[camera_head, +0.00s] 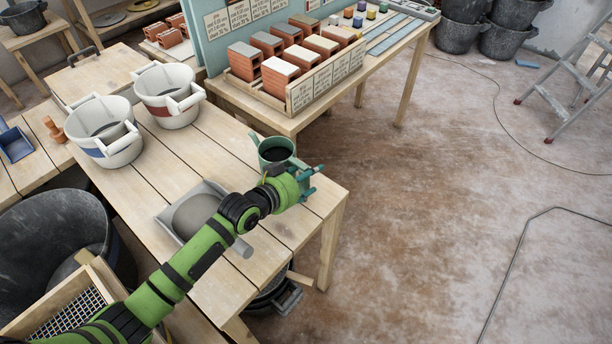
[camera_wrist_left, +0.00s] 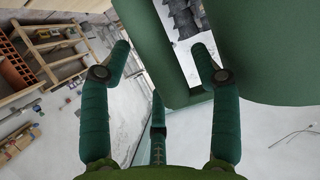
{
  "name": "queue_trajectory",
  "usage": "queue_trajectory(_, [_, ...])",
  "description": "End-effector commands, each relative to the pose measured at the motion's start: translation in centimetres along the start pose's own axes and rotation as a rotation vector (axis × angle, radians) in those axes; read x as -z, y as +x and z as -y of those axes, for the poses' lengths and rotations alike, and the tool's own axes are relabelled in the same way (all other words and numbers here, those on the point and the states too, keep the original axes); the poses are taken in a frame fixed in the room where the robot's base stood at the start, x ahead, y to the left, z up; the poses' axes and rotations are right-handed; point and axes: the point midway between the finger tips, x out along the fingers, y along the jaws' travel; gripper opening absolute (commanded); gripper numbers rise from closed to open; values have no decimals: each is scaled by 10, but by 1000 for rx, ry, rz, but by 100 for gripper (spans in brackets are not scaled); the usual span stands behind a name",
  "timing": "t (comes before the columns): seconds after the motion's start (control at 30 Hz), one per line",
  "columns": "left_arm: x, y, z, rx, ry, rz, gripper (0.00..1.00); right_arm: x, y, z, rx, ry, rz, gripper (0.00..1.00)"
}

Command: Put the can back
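The green can (camera_head: 275,146), with a dark inside, is near the right corner of the wooden table (camera_head: 225,283). My left arm hides its lower part, so I cannot tell whether it rests on the table. My left gripper (camera_head: 312,181) is close beside the can on its near right side. In the left wrist view the can (camera_wrist_left: 270,50) fills the upper right, and its handle-like strip runs between my spread fingers (camera_wrist_left: 162,50). The fingers look apart, without a clear grip on the strip. My right gripper is not in view.
Two white buckets (camera_head: 118,147) (camera_head: 168,88) stand on the table at the left. A grey dustpan-like tray (camera_head: 172,222) lies beside my arm. A second table with brick samples (camera_head: 279,78) stands behind. The floor at the right is mostly clear, with a stepladder (camera_head: 568,85) and cables.

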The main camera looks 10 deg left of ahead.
Motion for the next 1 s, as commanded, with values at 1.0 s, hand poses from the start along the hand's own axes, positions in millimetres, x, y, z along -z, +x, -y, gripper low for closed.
queue_trajectory(1.0, [2,-120,0,0,0,1,62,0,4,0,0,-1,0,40])
